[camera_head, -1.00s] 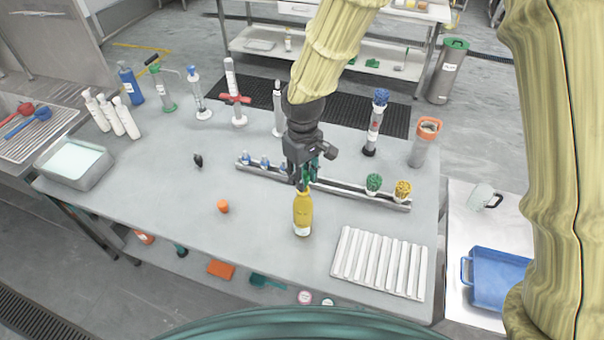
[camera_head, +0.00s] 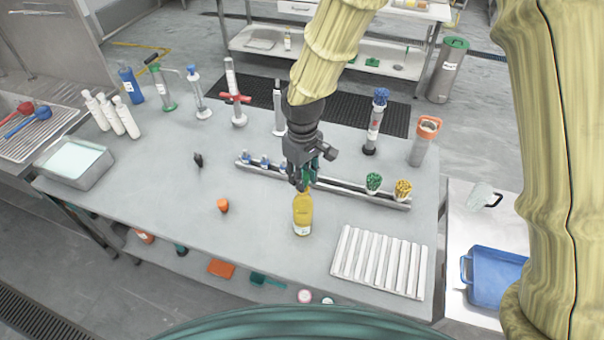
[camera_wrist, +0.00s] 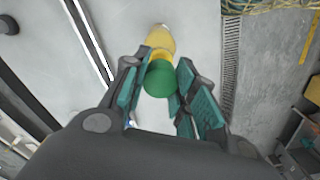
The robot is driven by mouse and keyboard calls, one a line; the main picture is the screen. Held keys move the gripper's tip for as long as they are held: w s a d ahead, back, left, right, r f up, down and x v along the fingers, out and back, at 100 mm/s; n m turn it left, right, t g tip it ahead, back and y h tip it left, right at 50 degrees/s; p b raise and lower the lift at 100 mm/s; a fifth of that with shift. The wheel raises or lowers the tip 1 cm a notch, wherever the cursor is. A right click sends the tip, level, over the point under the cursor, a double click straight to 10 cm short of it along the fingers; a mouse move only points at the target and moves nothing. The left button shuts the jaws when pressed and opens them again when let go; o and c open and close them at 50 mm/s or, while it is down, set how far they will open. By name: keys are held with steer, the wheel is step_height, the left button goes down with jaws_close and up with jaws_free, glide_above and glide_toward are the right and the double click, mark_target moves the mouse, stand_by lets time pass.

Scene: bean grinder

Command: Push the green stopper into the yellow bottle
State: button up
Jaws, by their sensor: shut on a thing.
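The yellow bottle (camera_head: 302,214) stands upright on the grey table, directly below my gripper (camera_head: 303,184) in the head view. In the wrist view, my gripper (camera_wrist: 165,85) is shut on the green stopper (camera_wrist: 160,78), which sits between the teal finger pads. The yellow bottle's body (camera_wrist: 160,40) shows just beyond the stopper. In the head view the fingers hide the stopper and the bottle's mouth. I cannot tell how far the stopper is inside the neck.
A metal rail (camera_head: 335,186) with small blue items and green (camera_head: 374,181) and yellow (camera_head: 403,187) clusters lies behind the bottle. A white ribbed rack (camera_head: 380,262) lies to the right front. An orange piece (camera_head: 223,206) lies left. The table left of the bottle is mostly clear.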

steer(key=shift+f+b, duration=0.55)
steer(key=shift+f, duration=0.85)
steer(key=o, duration=0.9)
steer(key=shift+o, duration=0.2)
step_height(320, 180, up, 12)
steer(key=shift+r, duration=0.1)
steer(key=shift+w, duration=0.1)
